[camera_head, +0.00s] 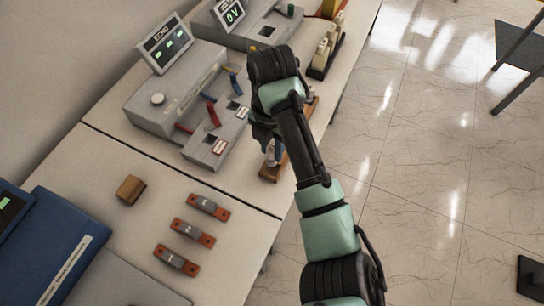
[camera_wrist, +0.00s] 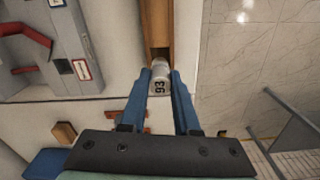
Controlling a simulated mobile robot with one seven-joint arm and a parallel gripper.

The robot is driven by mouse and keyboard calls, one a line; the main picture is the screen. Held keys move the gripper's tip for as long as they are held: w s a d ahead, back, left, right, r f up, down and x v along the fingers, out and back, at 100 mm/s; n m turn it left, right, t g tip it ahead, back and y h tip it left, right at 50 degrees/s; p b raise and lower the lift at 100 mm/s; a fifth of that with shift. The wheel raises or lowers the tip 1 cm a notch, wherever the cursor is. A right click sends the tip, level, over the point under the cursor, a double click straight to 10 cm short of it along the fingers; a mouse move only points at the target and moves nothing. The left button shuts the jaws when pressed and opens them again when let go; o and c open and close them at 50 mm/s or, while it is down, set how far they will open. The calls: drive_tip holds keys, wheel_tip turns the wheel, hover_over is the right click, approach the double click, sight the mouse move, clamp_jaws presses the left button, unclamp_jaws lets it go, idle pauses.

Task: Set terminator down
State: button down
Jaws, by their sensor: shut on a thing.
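A small pale cylinder marked 93 (camera_wrist: 160,84), which looks like the terminator, sits between the blue fingers of my gripper (camera_wrist: 158,80) in the wrist view. My gripper (camera_head: 266,136) is shut on it. In the head view the pale piece (camera_head: 271,154) shows just below the fingers, over the near end of a brown wooden rack (camera_head: 271,173). The rack also shows in the wrist view (camera_wrist: 158,22), running away beyond the piece. I cannot tell whether the piece touches the rack. My arm hides much of the rack in the head view.
A grey device with red and blue parts (camera_head: 215,144) stands left of the rack. A meter (camera_head: 168,88) is behind it. Three orange-ended pieces (camera_head: 193,233) and a wooden block (camera_head: 130,190) lie on the near table. A rack with cream pieces (camera_head: 325,52) stands farther back. The table edge is close.

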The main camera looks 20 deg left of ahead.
sight(272, 159)
drive_tip(key=shift+f, duration=2.25)
drive_tip(key=shift+f, duration=0.2)
drive_tip(key=c, duration=0.6)
unclamp_jaws()
drive_tip(key=shift+c, duration=0.2)
drive_tip(key=shift+r, duration=0.1)
wheel_tip(272, 159, up, 12)
drive_tip(key=shift+r, duration=0.1)
